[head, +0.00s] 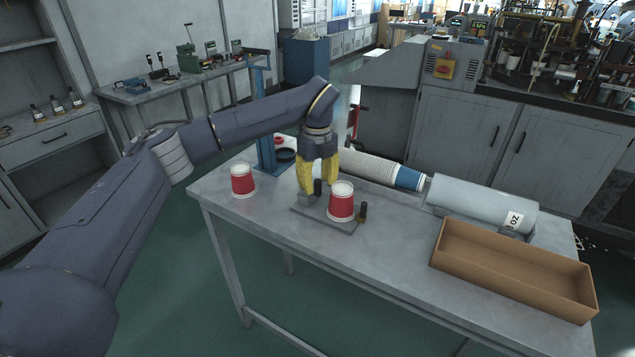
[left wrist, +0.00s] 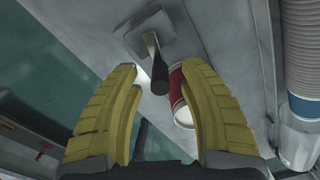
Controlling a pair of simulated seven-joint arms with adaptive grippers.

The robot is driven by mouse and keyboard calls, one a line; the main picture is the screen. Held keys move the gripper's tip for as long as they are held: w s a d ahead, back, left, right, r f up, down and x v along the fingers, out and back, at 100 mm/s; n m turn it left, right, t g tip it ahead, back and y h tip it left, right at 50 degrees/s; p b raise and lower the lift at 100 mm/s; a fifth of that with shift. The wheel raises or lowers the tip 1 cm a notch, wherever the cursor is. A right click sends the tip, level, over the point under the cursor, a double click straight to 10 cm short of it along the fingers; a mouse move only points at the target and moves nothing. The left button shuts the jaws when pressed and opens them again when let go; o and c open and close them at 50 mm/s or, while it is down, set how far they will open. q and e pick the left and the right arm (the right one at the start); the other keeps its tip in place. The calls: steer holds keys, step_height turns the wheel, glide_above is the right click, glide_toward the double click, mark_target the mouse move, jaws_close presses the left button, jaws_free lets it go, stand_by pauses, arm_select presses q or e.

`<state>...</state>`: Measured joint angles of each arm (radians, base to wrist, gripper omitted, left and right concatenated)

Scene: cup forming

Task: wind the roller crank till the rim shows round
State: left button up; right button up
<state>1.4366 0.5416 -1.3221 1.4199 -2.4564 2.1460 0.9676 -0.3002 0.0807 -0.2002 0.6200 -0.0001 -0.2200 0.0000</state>
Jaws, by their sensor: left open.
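The red cup (left wrist: 180,95) is partly hidden behind the right finger. My right gripper is out of view.
A second red cup (head: 243,181) stands at the table's left end. A blue post (head: 265,125) and black ring (head: 285,155) are behind. A long stack of white cups (head: 368,166) and a grey cylinder (head: 480,203) lie at the back. A brown open box (head: 512,270) is front right.

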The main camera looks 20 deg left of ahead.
arm_select(q)
steer(key=shift+o, duration=0.2)
jaws_close()
steer(key=shift+a+m, duration=0.15)
steer(key=shift+m, duration=0.15)
stand_by(0.8)
steer(key=m, duration=0.1)
steer(key=s+a+m, duration=0.1)
steer(key=m, duration=0.1)
steer(key=shift+r, duration=0.1)
steer(key=m, duration=0.2)
steer(key=a+m, duration=0.1)
steer(key=m, duration=0.1)
steer(key=shift+s, duration=0.25)
steer(key=m, duration=0.1)
steer(key=a+m, duration=0.1)
steer(key=m, duration=0.1)
steer(key=shift+s+m, duration=0.1)
steer(key=shift+m, duration=0.2)
steer(key=shift+a+r+m, duration=0.1)
steer(key=shift+a+m, duration=0.2)
steer(key=shift+m, duration=0.5)
steer(key=shift+a+m, duration=0.25)
steer(key=shift+m, duration=0.55)
steer(key=c, duration=0.8)
jaws_free()
